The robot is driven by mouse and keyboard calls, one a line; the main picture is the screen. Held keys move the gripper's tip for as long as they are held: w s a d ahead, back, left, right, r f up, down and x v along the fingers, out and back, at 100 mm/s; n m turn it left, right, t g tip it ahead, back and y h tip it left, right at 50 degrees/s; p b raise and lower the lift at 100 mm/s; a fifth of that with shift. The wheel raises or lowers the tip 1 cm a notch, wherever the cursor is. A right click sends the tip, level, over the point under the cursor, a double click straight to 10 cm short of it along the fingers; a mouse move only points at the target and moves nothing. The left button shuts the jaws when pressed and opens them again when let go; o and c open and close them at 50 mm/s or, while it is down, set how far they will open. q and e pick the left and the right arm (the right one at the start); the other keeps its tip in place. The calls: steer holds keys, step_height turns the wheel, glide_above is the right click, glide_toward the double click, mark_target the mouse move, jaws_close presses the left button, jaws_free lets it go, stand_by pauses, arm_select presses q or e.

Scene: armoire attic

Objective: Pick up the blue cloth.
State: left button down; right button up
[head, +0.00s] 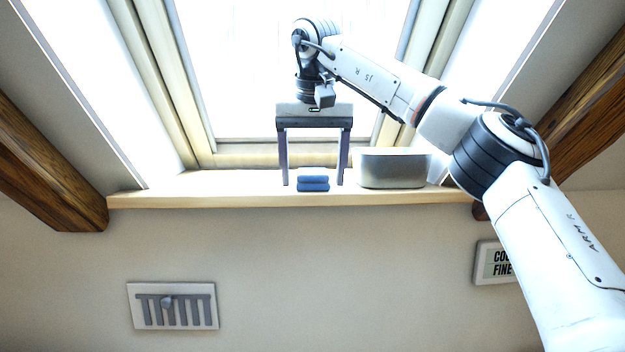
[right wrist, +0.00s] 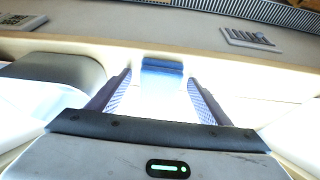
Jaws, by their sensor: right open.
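The blue cloth (head: 313,184) lies folded on the window ledge, near its front edge. My right gripper (head: 313,184) reaches down over the ledge with its two fingers open, one on each side of the cloth. In the right wrist view, the cloth (right wrist: 161,72) shows between the fingertips of the gripper (right wrist: 158,78), with a gap on either side. The fingers do not appear to touch it. My left gripper is in neither view.
A silvery-white bin (head: 392,169) stands on the ledge (head: 230,199) just right of the gripper. The ledge left of the cloth is clear. A window (head: 240,70) rises behind. A vent (head: 173,306) and a sign (head: 494,263) are on the wall below.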

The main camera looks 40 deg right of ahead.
mark_target(313, 173)
steer(key=c, duration=1.1)
steer(key=shift+c, duration=0.2)
steer(key=shift+s+a+r, duration=0.1)
steer(key=shift+a+r, duration=0.1)
steer(key=shift+r, duration=3.35)
steer(key=s+a+b, duration=0.4)
steer(key=s+a, duration=0.8)
steer(key=s, duration=0.3)
steer(key=shift+a, duration=0.3)
